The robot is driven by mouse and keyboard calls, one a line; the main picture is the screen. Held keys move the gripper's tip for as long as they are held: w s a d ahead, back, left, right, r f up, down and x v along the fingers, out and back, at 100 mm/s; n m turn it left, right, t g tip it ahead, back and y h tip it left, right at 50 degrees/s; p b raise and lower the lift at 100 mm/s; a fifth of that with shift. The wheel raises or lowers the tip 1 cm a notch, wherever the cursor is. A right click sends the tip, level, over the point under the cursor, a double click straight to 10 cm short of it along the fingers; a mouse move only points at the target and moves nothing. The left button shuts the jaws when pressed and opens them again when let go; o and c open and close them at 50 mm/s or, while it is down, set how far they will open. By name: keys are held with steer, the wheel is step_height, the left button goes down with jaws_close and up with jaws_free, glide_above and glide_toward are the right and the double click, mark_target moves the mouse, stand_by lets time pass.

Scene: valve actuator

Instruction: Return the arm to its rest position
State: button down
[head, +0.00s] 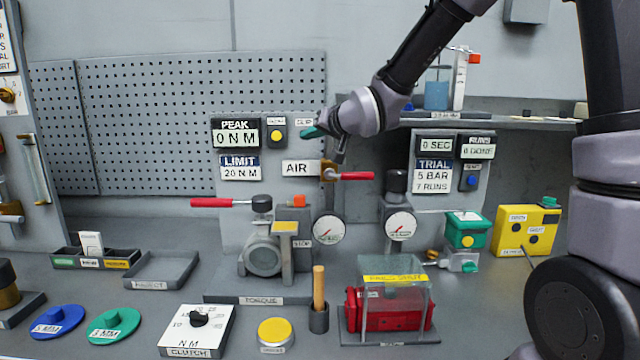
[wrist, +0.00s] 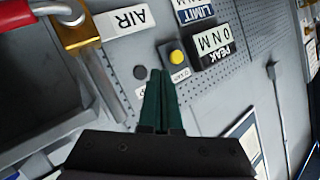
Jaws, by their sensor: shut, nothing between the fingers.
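My arm reaches in from the upper right in the head view, and my gripper (head: 312,132) is in front of the panel, just above the AIR label (head: 296,169). In the wrist view the two green fingers of my gripper (wrist: 160,78) are together with nothing between them. They point toward the panel near a yellow button (wrist: 176,57) and a dark round button (wrist: 140,72). The yellow button also shows in the head view (head: 277,135), left of the gripper. I cannot tell whether the fingertips touch the panel.
A red-handled air valve (head: 355,176) sits just below my gripper. A shelf (head: 480,122) with a blue beaker (head: 437,95) is behind and right of the arm. The bench holds a torque stand (head: 265,255), gauges, a clear press guard (head: 395,290) and a yellow box (head: 527,232).

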steer(key=s+d+r+m+g+h, duration=0.1)
steer(key=s+d+r+m+h, duration=0.2)
steer(key=d, duration=0.7)
steer(key=s+d+r+h, duration=0.1)
steer(key=s+d+h, duration=0.25)
steer(key=d, duration=0.65)
steer(key=s+d+m+g, duration=0.1)
steer(key=s+d, duration=0.4)
steer(key=s, duration=0.4)
steer(key=s+d+m+g, duration=0.2)
steer(key=s+d, duration=0.4)
steer(key=s, duration=0.3)
steer(key=shift+s+f, duration=0.3)
